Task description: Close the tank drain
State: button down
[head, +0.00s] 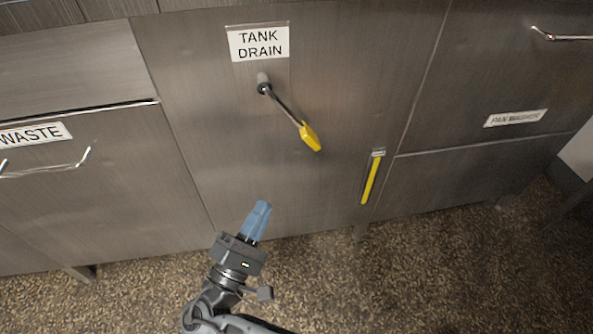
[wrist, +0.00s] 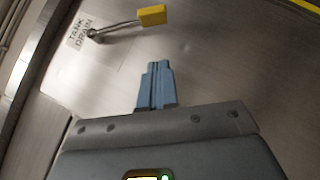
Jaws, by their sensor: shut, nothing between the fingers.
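The tank drain lever (head: 286,106) is a metal rod on a pivot below the TANK DRAIN label (head: 258,42) on the steel front. It slants down to the right and ends in a yellow handle (head: 311,137). In the wrist view the yellow handle (wrist: 152,15) is near the top, with the label (wrist: 77,32) to its left. My gripper (head: 262,205) has blue fingers, is shut and empty, and sits below and left of the handle, apart from it. The closed fingers also show in the wrist view (wrist: 156,66).
A yellow vertical bar (head: 371,178) is on the panel to the right of the lever. A WASTE front (head: 35,134) with a wire handle is at the left. A labelled drawer front (head: 515,118) is at the right. The speckled floor (head: 330,290) looks clear.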

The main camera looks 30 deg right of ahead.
jog(key=shift+w+a+r+h, duration=0.1)
jog(key=shift+a+r+h, duration=0.2)
jog(key=shift+a+r, duration=0.1)
jog(key=s+d+x, duration=0.1)
jog(key=s+x, duration=0.1)
jog(key=x, duration=1)
jog(key=shift+d+r+b, duration=0.3)
jog(key=shift+d+r, duration=0.1)
jog(key=shift+r, duration=0.2)
